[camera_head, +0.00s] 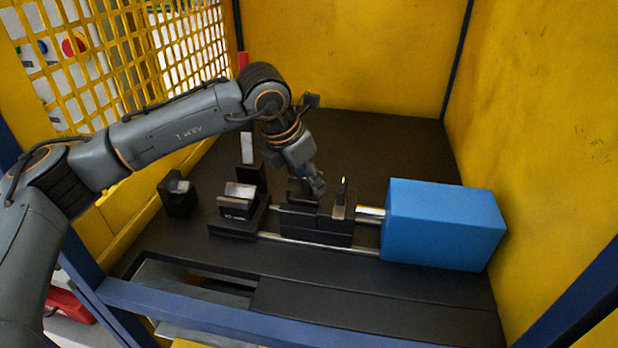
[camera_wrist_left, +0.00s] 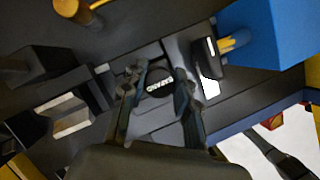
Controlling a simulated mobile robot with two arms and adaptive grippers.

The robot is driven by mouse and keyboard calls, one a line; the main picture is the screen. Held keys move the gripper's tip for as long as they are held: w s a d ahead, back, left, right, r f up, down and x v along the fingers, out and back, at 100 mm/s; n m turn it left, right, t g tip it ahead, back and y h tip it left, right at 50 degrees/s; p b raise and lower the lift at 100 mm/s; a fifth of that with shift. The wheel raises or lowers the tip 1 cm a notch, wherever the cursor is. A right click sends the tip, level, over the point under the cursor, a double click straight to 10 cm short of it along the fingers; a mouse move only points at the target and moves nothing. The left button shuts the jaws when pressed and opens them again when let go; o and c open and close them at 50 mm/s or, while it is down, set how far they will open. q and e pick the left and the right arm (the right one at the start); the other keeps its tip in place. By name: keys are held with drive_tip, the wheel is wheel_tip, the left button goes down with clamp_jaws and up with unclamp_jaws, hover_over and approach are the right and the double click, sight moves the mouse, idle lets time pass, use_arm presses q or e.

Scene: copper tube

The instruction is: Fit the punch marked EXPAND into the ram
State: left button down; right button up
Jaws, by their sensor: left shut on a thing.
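The punch marked EXPAND (camera_wrist_left: 160,84) is a dark round piece with white lettering, which reads upside down in the left wrist view. My left gripper (camera_wrist_left: 157,98) is shut on it, one finger on each side. In the head view my left gripper (camera_head: 314,190) is low over the black carriage (camera_head: 315,228), and the punch cannot be made out there. The ram is the shiny rod (camera_head: 371,214) from the blue housing (camera_head: 445,225), with a dark upright end piece (camera_head: 340,198) at its left. A gap shows between punch and end piece (camera_wrist_left: 206,60) in the left wrist view. My right gripper is not in view.
A black clamp block with a metal jaw (camera_head: 239,197) stands left of the carriage. A smaller black block (camera_head: 178,194) is farther left. A dark round piece with a brass rod (camera_wrist_left: 92,15) lies at the top left. Yellow walls and mesh enclose the black table (camera_head: 400,150).

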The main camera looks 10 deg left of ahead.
use_arm(q)
drive_tip(key=c, duration=0.9)
unclamp_jaws()
drive_tip(key=shift+s+f, duration=0.1)
drive_tip(key=shift+f, duration=0.05)
drive_tip(key=shift+a+r, duration=0.15)
drive_tip(key=shift+r, duration=0.35)
drive_tip(key=v, duration=1.1)
drive_tip(key=shift+s+r, duration=0.1)
drive_tip(key=shift+r, duration=0.05)
